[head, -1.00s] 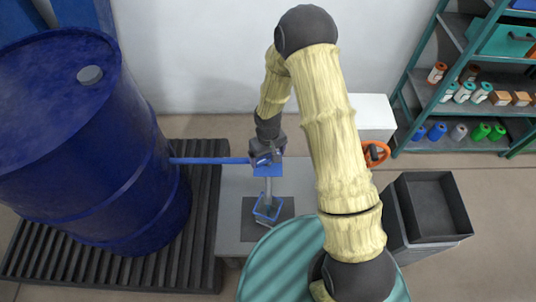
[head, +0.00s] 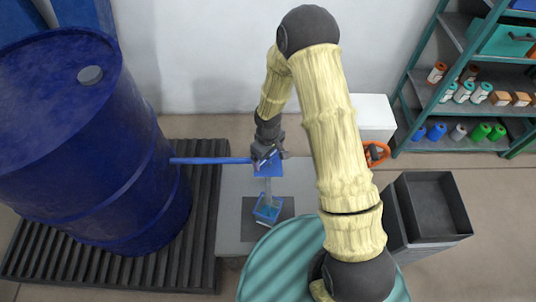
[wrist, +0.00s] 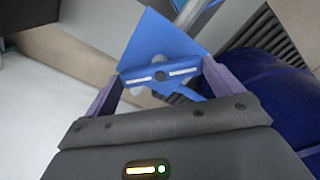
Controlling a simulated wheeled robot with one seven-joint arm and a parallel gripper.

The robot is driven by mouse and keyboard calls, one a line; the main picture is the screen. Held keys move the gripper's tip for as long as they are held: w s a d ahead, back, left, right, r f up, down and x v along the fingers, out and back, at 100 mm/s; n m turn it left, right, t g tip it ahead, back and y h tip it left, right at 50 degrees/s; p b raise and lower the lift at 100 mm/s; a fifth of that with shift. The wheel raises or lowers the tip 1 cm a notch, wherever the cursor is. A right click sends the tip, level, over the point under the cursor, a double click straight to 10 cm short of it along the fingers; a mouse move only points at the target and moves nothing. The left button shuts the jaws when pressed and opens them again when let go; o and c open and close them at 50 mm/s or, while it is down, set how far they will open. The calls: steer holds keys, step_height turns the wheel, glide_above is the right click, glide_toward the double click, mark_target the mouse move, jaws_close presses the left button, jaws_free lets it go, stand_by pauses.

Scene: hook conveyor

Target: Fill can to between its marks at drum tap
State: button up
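The big blue drum (head: 85,140) lies tilted in view at the left of the head view. Its thin blue pipe (head: 210,160) runs right to the blue tap (head: 268,169). A pale stream (head: 267,190) falls from the tap into the small open blue can (head: 262,220), where teal liquid shows. I cannot make out its marks or the exact level. My gripper (head: 264,156) is at the tap. In the wrist view, its fingers (wrist: 162,72) meet both ends of the blue tap handle (wrist: 160,76) and appear shut on it.
The can stands on a dark pad (head: 286,206) on a grey bench (head: 230,190). An orange handwheel (head: 377,153), a black bin (head: 437,205) and a stocked shelf (head: 455,107) are to the right.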

mark_target(269, 158)
steer(key=shift+o, duration=0.6)
steer(key=shift+d, duration=0.1)
steer(key=shift+r, duration=0.15)
steer(key=shift+r, duration=0.3)
step_height(269, 158, up, 17)
steer(key=shift+f, duration=0.2)
stand_by(5.9)
